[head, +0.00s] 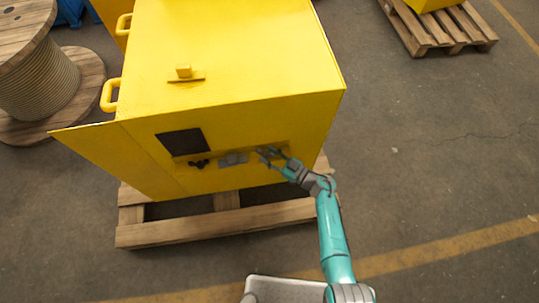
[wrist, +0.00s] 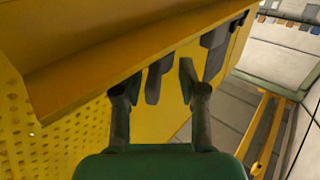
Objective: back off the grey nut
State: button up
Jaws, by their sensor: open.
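A yellow machine housing (head: 230,105) has a recess low on its front face. Small grey parts (head: 233,159) sit in this recess, and I cannot tell for certain which is the grey nut. My gripper (head: 268,154) is at the recess, just right of these parts. In the wrist view its two fingers (wrist: 156,82) are apart. A dark grey part (wrist: 153,84) shows between the fingertips, nearer the left finger; I cannot tell whether it touches. Another dark grey block (wrist: 215,42) is beyond the right finger.
A dark square panel (head: 182,142) and a black fitting (head: 199,164) are left of the grey parts. The yellow ledge (wrist: 100,55) overhangs close to my fingers. The housing stands on a wooden pallet (head: 225,222). A cable reel (head: 40,80) stands left.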

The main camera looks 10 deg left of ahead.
grip_shut()
jog(key=shift+n+g, duration=0.3)
jog(key=shift+g, duration=0.1)
jog(key=shift+w+n+g+y, duration=0.25)
jog(key=shift+n+g+y, duration=0.5)
jog(key=shift+g, duration=0.45)
jog(key=shift+w+d+n+g+y, duration=0.15)
jog(key=shift+n+g+y, duration=0.1)
jog(key=shift+n+g, duration=1.6)
jog(key=shift+g, duration=0.95)
grip_release()
